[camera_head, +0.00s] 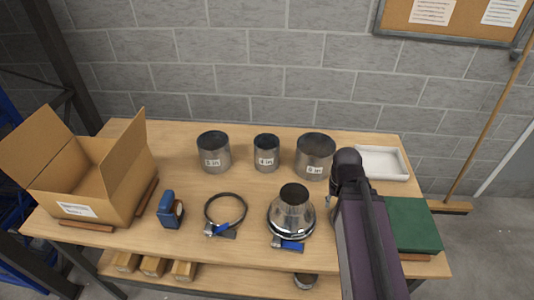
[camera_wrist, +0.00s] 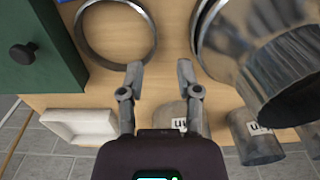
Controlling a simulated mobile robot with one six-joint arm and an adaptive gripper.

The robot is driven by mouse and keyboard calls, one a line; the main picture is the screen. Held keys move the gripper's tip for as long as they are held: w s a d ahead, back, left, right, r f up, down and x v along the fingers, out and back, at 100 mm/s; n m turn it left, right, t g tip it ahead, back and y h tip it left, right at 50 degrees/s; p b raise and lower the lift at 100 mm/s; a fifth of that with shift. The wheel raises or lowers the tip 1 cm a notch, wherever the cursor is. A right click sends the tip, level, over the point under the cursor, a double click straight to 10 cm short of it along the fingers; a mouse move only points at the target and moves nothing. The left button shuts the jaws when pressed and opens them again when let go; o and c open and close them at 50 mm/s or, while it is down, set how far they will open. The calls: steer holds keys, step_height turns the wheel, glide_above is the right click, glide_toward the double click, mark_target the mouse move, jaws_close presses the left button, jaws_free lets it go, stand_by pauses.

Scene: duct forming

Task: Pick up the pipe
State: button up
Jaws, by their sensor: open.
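Three grey metal pipes with white size labels stand upright along the back of the table: one at left (camera_head: 214,153), a narrower one in the middle (camera_head: 266,152) and the widest at right (camera_head: 314,157). My gripper (camera_wrist: 159,74) is open and empty in the wrist view, above the table. Part of the widest pipe (camera_wrist: 170,113) shows between and below its fingers, apart from the fingertips as far as I can tell. The middle pipe (camera_wrist: 255,139) shows to the right. In the head view my arm hides the gripper.
A flared metal reducer (camera_head: 293,212) stands near the front, also large in the wrist view (camera_wrist: 275,55). Around it are a clamp ring (camera_head: 242,205), a blue tape dispenser (camera_head: 169,210), an open cardboard box (camera_head: 112,190), a white tray (camera_head: 396,177), a green box (camera_head: 415,224) and another ring (camera_wrist: 82,38).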

steer(key=n+t+h+b, duration=0.7)
steer(key=n+h, duration=0.4)
steer(key=n, duration=1.5)
glide_toward(267, 153)
step_height(267, 153, up, 3)
steer(key=s+t+p, duration=0.1)
steer(key=s, duration=0.1)
steer(key=shift+a+f, duration=0.15)
steer(key=shift+a, duration=0.15)
steer(key=shift+m, duration=0.3)
steer(key=b+x, duration=0.3)
steer(key=x, duration=0.5)
